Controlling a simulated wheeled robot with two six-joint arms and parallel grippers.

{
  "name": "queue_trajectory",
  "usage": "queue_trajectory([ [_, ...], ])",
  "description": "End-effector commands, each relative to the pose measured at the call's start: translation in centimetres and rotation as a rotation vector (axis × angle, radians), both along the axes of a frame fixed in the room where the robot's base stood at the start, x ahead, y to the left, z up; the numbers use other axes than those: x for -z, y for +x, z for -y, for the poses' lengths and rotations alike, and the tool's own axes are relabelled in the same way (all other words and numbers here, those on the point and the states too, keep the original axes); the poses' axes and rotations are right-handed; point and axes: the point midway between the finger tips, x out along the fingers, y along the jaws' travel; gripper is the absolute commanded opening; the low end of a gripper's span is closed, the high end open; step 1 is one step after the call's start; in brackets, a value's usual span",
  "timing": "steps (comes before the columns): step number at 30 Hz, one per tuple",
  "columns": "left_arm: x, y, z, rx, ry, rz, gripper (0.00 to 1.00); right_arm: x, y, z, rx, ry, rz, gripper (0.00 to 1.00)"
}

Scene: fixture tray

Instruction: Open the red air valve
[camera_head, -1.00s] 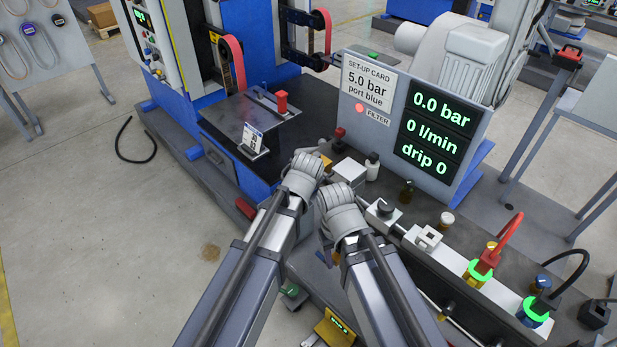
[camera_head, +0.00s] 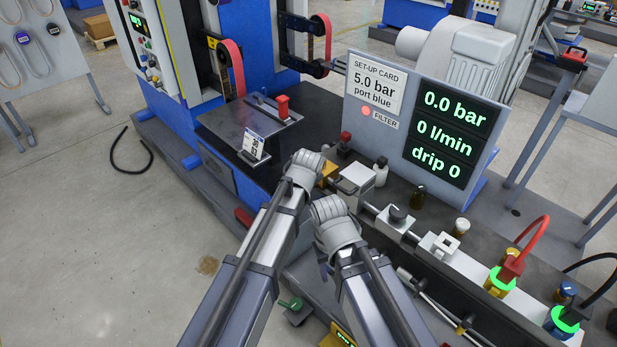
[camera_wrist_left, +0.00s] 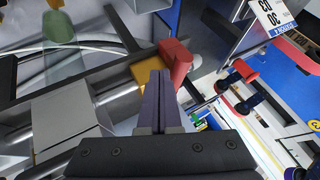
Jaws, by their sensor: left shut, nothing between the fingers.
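The red valve handle (camera_wrist_left: 177,60) is in the left wrist view, beside a yellow brass block (camera_wrist_left: 145,75). My left gripper (camera_wrist_left: 158,75) is shut and empty. Its fingertips overlap the brass block in the picture and lie close to the red handle; I cannot tell whether they touch. In the head view my left gripper (camera_head: 311,162) stands beside the brass block (camera_head: 328,173) and seems to hide the red handle. My right gripper (camera_head: 330,209) is nearer the camera, at the bench's front edge; its fingers are hidden.
The panel display (camera_head: 441,130) reads 0.0 bar, 0 l/min, drip 0. The set-up card (camera_head: 376,88) says 5.0 bar, port blue. A white block (camera_head: 357,179), a red-topped knob (camera_head: 345,138) and small bottles stand close by. Red (camera_head: 513,265) and black hoses are at right.

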Motion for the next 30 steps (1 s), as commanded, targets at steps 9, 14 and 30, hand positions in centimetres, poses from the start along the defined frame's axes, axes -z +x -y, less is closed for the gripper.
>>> queue_trajectory([
  [9,0.1,0.4,-0.8,0.072,-0.002,-0.004,0.0,0.0,0.0,0.0,0.0,0.0,0.0,0.5],
  [14,0.1,1.0,-1.6,0.173,0.0,-0.004,0.0,0.0,0.0,0.0,0.0,0.0,0.0,0.5],
  [30,0.0,1.4,-2.0,0.267,0.0,0.0,0.0,0.0,0.0,0.0,0.0,0.0,0.0,0.5],
])
